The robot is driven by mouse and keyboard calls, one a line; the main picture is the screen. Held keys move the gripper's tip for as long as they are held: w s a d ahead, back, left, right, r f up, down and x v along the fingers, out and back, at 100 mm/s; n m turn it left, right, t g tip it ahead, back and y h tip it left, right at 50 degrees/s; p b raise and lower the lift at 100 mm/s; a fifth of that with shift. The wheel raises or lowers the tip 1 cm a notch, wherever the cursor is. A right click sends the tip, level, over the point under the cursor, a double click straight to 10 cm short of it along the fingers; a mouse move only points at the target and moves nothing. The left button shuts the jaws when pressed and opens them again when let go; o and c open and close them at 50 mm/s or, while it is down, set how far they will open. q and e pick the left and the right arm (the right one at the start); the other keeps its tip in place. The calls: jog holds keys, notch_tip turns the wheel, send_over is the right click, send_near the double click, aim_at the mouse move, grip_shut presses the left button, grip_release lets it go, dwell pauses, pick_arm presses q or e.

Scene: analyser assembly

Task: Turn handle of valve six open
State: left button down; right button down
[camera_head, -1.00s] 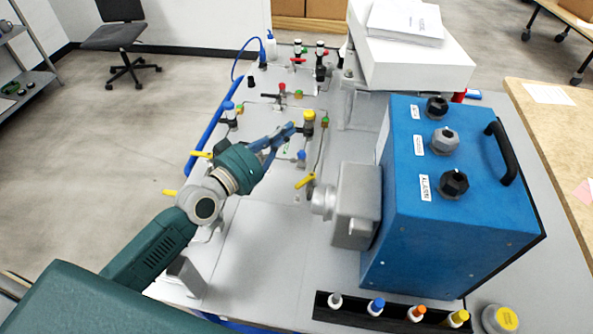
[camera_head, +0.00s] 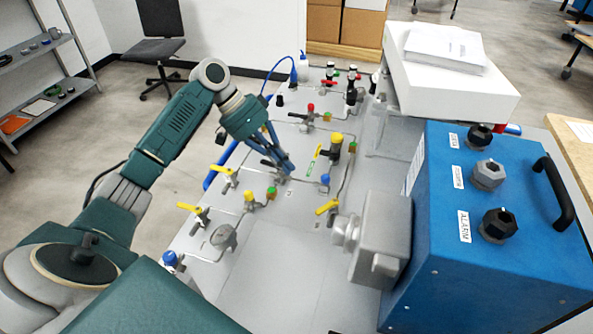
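My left gripper (camera_head: 285,170) reaches down over the middle of the valve panel (camera_head: 268,265), its fingers pointing at the panel. The fingers overlap in this view, so I cannot tell whether they are open or hold anything. Several valves with lever handles are around it: a yellow handle (camera_head: 222,171) and another yellow handle (camera_head: 190,208) to the left, a yellow handle (camera_head: 328,207) below right, and a green-and-yellow handle (camera_head: 314,160) just to the right. A red-topped valve (camera_head: 310,110) is farther back. The valve number labels are too small to read. My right gripper is out of view.
Thin pipes and fittings cross the panel. The panel's front part is mostly clear.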

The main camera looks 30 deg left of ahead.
aim_at(327, 206)
pick_arm(q)
jog(key=p+x, duration=0.1)
jog(key=x, duration=0.6)
jog(key=shift+d+f, duration=0.15)
jog(key=shift+d, duration=0.1)
jog(key=d+p, duration=0.1)
jog(key=s+d+p, duration=0.1)
jog(key=d, duration=0.1)
jog(key=shift+f, duration=0.25)
jog(key=shift+s+d, duration=0.25)
jog(key=shift+d, duration=0.2)
jog(key=shift+f, duration=0.1)
jog(key=shift+w, duration=0.1)
